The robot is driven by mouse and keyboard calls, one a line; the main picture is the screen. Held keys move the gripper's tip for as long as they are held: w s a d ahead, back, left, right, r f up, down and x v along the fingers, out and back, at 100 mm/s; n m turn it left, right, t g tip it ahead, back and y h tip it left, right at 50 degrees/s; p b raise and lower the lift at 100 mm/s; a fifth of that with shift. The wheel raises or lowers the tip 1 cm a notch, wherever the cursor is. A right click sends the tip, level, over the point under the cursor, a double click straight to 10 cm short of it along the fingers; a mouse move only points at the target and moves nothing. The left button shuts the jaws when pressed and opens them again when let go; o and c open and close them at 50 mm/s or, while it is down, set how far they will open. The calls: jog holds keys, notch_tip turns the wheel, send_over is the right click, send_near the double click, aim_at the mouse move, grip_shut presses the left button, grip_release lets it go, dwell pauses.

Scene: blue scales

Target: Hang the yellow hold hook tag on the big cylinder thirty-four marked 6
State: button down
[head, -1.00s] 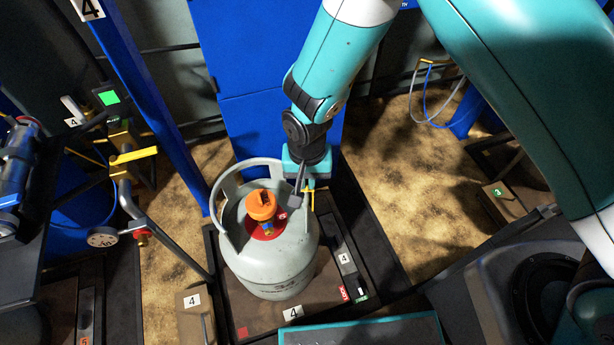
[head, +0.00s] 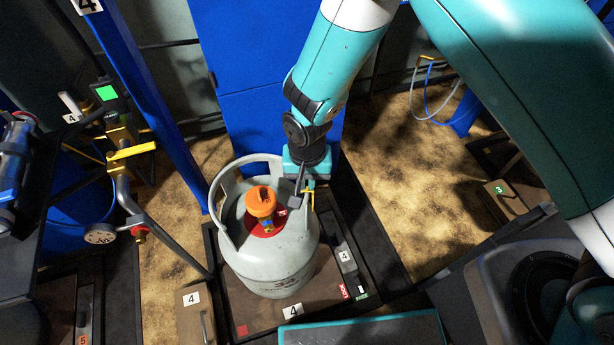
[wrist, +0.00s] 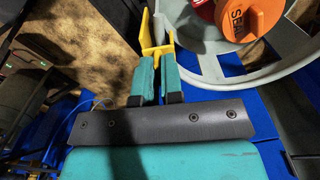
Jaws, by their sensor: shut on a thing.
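A big grey gas cylinder (head: 270,262) stands upright on a scale platform. It has a grey carrying collar, an orange cap (head: 261,200) and a red disc under the cap. A dark "34" shows faintly on its front; I cannot read a 6 on it. My gripper (wrist: 155,82) is shut on the yellow hook tag (wrist: 155,45), which sticks out beyond the fingertips. In the head view, the yellow tag (head: 312,196) is at the right side of the collar. In the wrist view, the collar (wrist: 207,62) lies just right of the tag; I cannot tell whether they touch.
The scale platform (head: 252,322) carries labels reading 4. A blue cabinet (head: 265,120) stands behind the cylinder, and a blue post (head: 150,110) rises at the left. Pipes with a yellow-handled valve (head: 132,152) are farther left. Bare floor (head: 410,190) shows at the right.

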jog(key=shift+f+b, duration=0.65)
jog(key=shift+f, duration=0.5)
jog(key=c, duration=1.2)
grip_release()
jog(key=shift+r+p, duration=3.05)
jog(key=shift+r, duration=0.75)
